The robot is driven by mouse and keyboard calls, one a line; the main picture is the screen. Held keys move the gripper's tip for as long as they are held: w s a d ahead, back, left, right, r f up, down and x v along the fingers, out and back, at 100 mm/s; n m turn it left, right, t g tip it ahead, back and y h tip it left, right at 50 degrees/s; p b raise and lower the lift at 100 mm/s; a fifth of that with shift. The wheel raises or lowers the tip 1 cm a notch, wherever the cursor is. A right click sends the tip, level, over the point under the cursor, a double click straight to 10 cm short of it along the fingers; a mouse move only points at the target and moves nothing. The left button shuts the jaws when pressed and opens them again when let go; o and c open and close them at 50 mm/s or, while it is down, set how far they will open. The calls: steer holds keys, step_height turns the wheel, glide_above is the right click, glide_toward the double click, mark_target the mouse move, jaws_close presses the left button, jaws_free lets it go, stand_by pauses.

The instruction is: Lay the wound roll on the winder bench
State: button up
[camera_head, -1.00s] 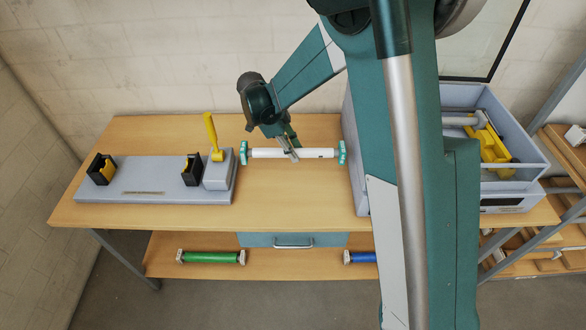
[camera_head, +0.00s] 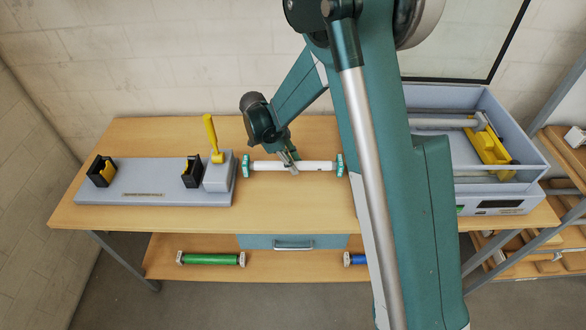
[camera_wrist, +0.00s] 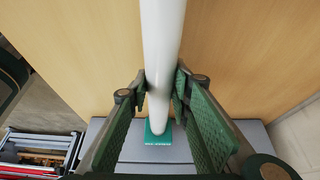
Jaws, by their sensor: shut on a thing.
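The wound roll (camera_head: 312,166) is white with teal end caps. It lies level, left to right, over the middle of the wooden bench (camera_head: 290,210). My gripper (camera_head: 289,161) is shut on it near its middle. In the wrist view, the fingers of my gripper (camera_wrist: 160,82) close on both sides of the white roll (camera_wrist: 162,35). I cannot tell whether the roll touches the bench top. Its left cap is just right of the grey winder base (camera_head: 140,184), which carries two black cradles (camera_head: 102,171) and a yellow lever (camera_head: 213,135).
A grey laminator housing (camera_head: 520,175) with rollers and a yellow block stands on the right, partly behind my arm. A green roll (camera_head: 210,259) and a blue roll (camera_head: 356,259) lie on the lower shelf beside a teal drawer (camera_head: 290,243). The bench front is clear.

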step_height(320, 180, down, 2)
steer(key=shift+s+f+b, duration=0.1)
steer(key=shift+f+b, duration=0.25)
stand_by(0.4)
steer(key=o, duration=1)
steer(key=shift+f, duration=0.1)
steer(key=shift+r, duration=0.2)
steer(key=shift+r+p, duration=0.4)
steer(key=v, duration=1.1)
steer(key=shift+a+r, duration=0.15)
steer(key=shift+r, duration=0.15)
